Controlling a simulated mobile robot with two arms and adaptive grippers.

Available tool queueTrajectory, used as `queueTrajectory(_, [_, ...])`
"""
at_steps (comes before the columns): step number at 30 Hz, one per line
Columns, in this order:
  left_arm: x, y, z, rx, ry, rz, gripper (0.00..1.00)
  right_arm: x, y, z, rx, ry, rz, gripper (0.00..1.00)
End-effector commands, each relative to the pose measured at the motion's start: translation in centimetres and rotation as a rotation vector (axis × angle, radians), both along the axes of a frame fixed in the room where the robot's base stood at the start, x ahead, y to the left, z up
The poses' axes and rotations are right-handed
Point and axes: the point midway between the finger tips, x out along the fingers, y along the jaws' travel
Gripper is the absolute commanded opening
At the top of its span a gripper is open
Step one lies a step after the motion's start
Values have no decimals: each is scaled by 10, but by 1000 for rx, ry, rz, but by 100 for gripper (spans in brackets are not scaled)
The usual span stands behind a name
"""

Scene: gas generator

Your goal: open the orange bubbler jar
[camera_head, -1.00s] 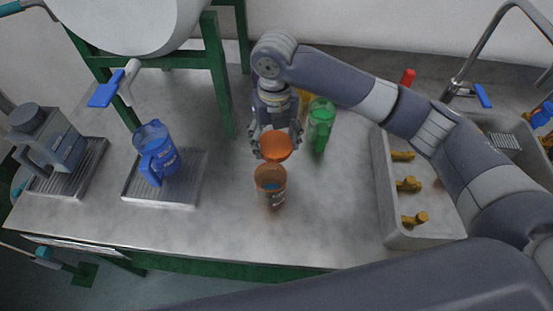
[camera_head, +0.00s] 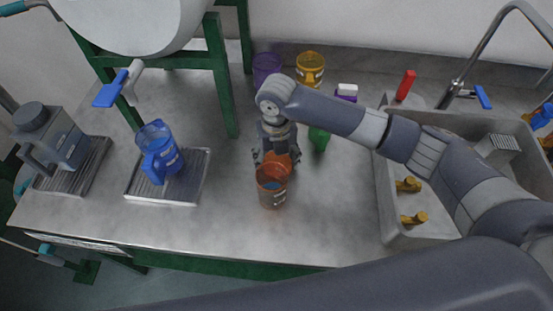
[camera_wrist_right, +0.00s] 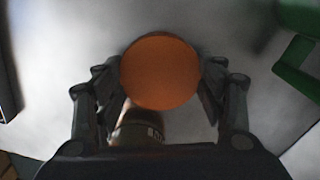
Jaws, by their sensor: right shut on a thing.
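The orange bubbler jar (camera_head: 272,198) stands upright on the metal counter, its mouth open, with something bluish inside. My right gripper (camera_head: 276,158) is shut on its round orange lid, just behind the jar's rim in the head view. In the right wrist view the lid (camera_wrist_right: 160,71) is a plain orange disc between the two fingers (camera_wrist_right: 160,85). Part of what looks like the jar (camera_wrist_right: 138,128) shows below the lid there. The lid is off the jar's mouth; whether it touches the rim I cannot tell. My left gripper is not in view.
A blue jug (camera_head: 160,160) stands on a drip tray (camera_head: 195,190) at left, beside a grey canister (camera_head: 48,135). Behind my arm are a purple jug (camera_head: 266,66), a yellow jug (camera_head: 310,68) and a partly hidden green one (camera_head: 319,138). A sink (camera_head: 385,215) is at right.

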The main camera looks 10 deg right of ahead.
Motion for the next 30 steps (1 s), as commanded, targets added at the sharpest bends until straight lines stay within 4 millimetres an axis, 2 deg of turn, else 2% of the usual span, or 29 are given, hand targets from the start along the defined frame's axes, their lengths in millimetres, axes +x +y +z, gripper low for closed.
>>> queueTrajectory(1, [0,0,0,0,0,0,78,0,0,-1,0,1,0,69])
queueTrajectory(3, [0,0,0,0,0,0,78,0,0,-1,0,1,0,85])
queueTrajectory(17, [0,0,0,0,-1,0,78,0,0,5,0,-1,0,85])
queueTrajectory(20, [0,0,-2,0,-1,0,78,1,0,17,1,-2,2,85])
queueTrajectory(30, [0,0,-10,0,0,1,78,1,1,88,0,-3,1,85])
